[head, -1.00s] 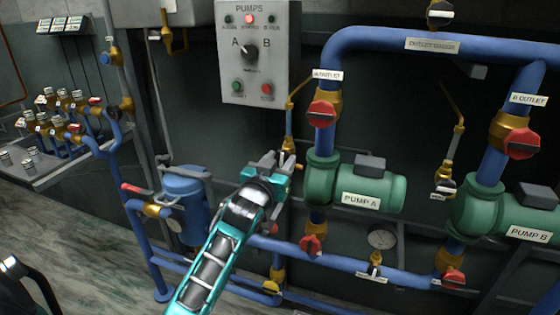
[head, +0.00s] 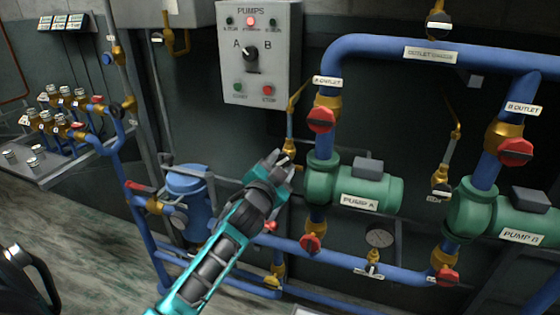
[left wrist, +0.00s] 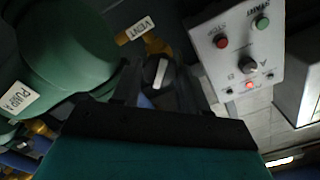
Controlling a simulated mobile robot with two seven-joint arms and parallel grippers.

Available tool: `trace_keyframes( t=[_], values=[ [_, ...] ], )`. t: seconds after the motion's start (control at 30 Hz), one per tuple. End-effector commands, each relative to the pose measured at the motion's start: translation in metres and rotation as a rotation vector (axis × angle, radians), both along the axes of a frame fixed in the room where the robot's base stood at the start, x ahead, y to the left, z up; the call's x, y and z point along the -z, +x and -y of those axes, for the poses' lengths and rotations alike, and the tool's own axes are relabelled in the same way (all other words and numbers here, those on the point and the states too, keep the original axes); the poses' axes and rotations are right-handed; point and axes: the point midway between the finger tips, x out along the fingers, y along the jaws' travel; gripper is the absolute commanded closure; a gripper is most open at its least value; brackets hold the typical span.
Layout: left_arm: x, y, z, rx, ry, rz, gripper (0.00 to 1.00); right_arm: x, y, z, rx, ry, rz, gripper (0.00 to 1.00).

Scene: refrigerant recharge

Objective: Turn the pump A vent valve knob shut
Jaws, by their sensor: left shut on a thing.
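The pump A vent valve knob (left wrist: 158,72) is a round black knob with a white bar, set on a brass fitting. In the left wrist view it sits between my left gripper's two fingers, beside the white VENT tag (left wrist: 136,30). The white bar runs nearly upright in that view. In the head view my left gripper (head: 283,163) is at the thin vent pipe (head: 291,125), left of green pump A (head: 345,190), and hides the knob. The gripper is shut on the knob. My right gripper is not in view.
The grey pump control panel (head: 260,75) is above the gripper. The red A outlet handle (head: 320,119) and blue pipework are close on the right. A blue canister (head: 187,190) stands left, behind my arm. Pump B (head: 520,215) is at far right.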

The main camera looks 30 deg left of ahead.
Motion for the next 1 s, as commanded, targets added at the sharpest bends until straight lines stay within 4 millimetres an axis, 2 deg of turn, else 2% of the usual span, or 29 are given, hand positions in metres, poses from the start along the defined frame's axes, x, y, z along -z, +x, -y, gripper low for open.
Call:
trace_keyframes(
  t=[0.33, 0.57, 0.87, 1.0],
  values=[
    [0.0018, -0.0002, 0.0003, 0.000, 0.051, -0.016, 0.93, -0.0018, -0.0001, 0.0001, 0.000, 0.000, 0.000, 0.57],
    [0.0027, -0.0002, 0.0005, 0.002, 0.371, -0.094, 0.93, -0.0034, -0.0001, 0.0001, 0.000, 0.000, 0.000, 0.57],
    [0.0027, -0.0003, 0.0005, 0.001, 0.413, -0.104, 0.93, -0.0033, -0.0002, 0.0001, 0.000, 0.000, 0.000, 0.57],
    [0.0027, -0.0004, 0.0001, 0.002, 0.620, -0.153, 0.93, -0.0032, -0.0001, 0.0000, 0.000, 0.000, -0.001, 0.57]
  ],
)
